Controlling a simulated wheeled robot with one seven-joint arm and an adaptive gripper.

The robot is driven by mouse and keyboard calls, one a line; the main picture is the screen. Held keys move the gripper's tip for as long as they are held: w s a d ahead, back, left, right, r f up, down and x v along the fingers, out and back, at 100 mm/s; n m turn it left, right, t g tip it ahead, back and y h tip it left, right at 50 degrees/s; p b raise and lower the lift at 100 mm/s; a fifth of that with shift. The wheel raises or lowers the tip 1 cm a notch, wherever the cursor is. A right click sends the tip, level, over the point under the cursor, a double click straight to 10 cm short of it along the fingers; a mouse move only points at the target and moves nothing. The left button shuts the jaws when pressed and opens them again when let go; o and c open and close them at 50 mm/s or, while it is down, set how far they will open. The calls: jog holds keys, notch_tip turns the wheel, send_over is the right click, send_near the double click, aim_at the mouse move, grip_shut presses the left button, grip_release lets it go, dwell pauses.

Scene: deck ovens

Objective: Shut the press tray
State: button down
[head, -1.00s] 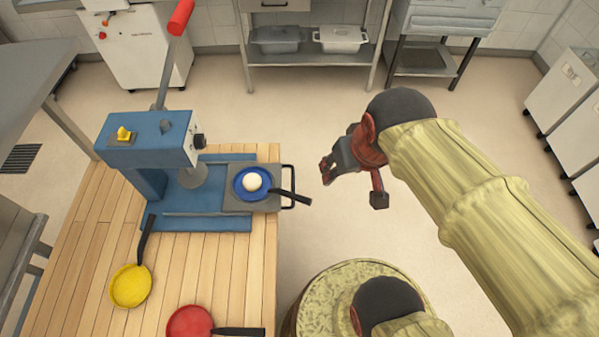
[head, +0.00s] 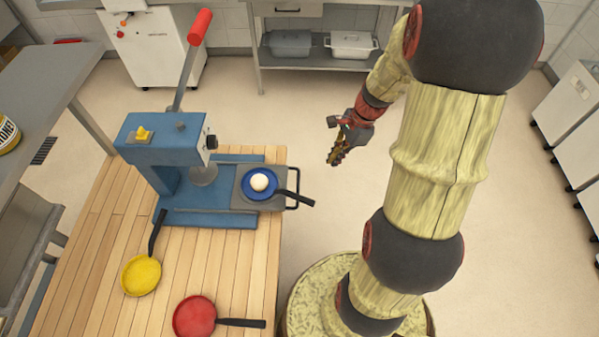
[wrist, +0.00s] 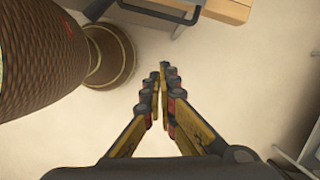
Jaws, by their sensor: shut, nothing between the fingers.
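The blue press (head: 165,150) stands on the wooden table, with a red-tipped lever (head: 200,28) raised at its back. Its grey press tray (head: 246,199) is slid out to the right, with a black handle (head: 295,188) at its outer end. A small blue pan (head: 252,192) holding a white ball (head: 260,182) sits on the tray, its dark handle pointing right past the tray handle. My gripper (head: 335,161) is shut and empty, out over the floor to the right of the tray, apart from it. In the wrist view my gripper (wrist: 160,78) points over the floor, with the dark tray handle (wrist: 160,12) at the top edge.
A yellow pan (head: 141,276) and a red pan (head: 194,317) lie on the wooden table (head: 100,240) in front of the press. A metal table (head: 50,65) stands at the left. Open floor (head: 315,120) lies between the press and my arm.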

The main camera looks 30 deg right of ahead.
aim_at(269, 174)
jog(key=w+a+f+m+b, duration=0.3)
jog(key=w+a+f, duration=0.2)
jog(key=f, duration=0.4)
jog(key=shift+w+a+f, duration=0.15)
jog(key=shift+a+f, duration=0.15)
jog(key=shift+f, duration=0.05)
dwell(0.4)
jog(key=w+a+p, duration=0.1)
jog(key=w+a, duration=0.1)
jog(key=a, duration=0.1)
jog(key=w+a+p, duration=0.2)
jog(key=a, duration=0.2)
jog(key=w+a+p, duration=0.1)
jog(key=w+a, duration=0.2)
jog(key=shift+a+r, duration=0.15)
jog(key=shift+a, duration=0.05)
jog(key=shift+w+a+p, duration=0.2)
jog(key=shift+a+p, duration=0.1)
jog(key=shift+a, duration=0.05)
jog(key=shift+f, duration=0.2)
